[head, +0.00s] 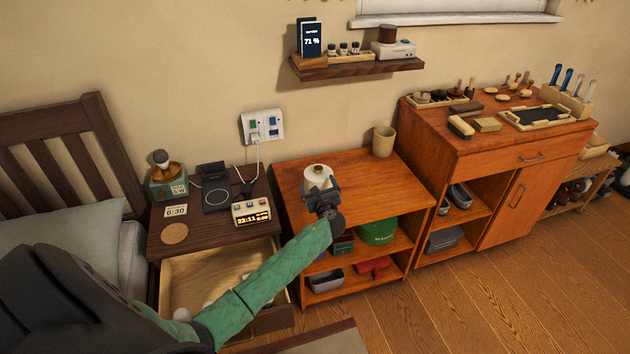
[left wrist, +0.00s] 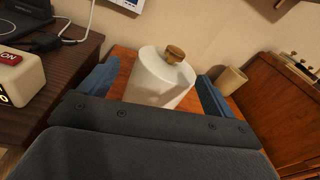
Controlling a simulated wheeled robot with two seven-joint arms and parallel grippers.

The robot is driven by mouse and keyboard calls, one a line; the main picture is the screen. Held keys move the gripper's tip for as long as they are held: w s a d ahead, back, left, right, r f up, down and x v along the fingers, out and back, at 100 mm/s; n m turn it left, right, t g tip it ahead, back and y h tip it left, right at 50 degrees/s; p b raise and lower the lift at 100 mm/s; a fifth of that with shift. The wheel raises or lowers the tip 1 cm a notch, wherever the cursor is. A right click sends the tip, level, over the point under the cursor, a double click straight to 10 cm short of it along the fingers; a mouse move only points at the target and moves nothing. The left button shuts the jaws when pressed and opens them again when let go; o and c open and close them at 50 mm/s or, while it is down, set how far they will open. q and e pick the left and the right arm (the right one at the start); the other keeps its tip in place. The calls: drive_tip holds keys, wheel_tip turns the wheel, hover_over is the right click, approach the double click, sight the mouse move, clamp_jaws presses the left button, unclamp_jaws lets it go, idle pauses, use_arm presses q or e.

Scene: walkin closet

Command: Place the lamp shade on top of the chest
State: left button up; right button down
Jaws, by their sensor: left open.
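A white, rounded, tapering piece with a small wooden knob, which looks like the lamp shade (head: 317,172), is at the low orange-wood chest (head: 346,178), over its top. It also shows in the left wrist view (left wrist: 157,82). My left gripper (head: 321,192) is open, with one blue finger on each side of the white piece. I see a gap at each finger in the left wrist view. The gripper hides the lower part of the white piece, so I cannot tell whether it rests on the chest. My right gripper is not in view.
A tan cup (head: 384,141) stands at the chest's back right. Left is a nightstand with a clock (head: 251,212) and an open drawer (head: 218,274). Right is a taller cabinet (head: 495,149) with brushes and trays. A wall shelf (head: 357,69) hangs above. The chest's right top is clear.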

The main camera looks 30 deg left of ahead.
use_arm(q)
drive_tip(key=s+d+f+n+g+h, duration=0.3)
drive_tip(key=s+d+f+n, duration=0.45)
drive_tip(key=s, duration=0.55)
drive_tip(key=s+d+f+n+g+h, duration=0.3)
drive_tip(key=s+d+f+n+h, duration=0.15)
drive_tip(key=s+d+f, duration=0.7)
drive_tip(key=s+d+n+g+h, duration=0.1)
drive_tip(key=s+d+n+h, duration=0.1)
drive_tip(key=s, duration=0.6)
drive_tip(key=s+d+n+g+h, duration=0.2)
drive_tip(key=s+d+n, duration=0.3)
drive_tip(key=s, duration=0.3)
drive_tip(key=s+d+r+n+g+h, duration=0.1)
drive_tip(key=s+d+n+g+h, duration=0.1)
drive_tip(key=s+d, duration=0.3)
drive_tip(key=s+n, duration=0.1)
drive_tip(key=s, duration=0.2)
drive_tip(key=shift+d+n+b, duration=0.3)
drive_tip(key=shift+n+b, duration=0.1)
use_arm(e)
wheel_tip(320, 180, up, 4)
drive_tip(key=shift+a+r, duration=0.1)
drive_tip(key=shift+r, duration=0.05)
use_arm(q)
drive_tip(key=shift+c, duration=0.2)
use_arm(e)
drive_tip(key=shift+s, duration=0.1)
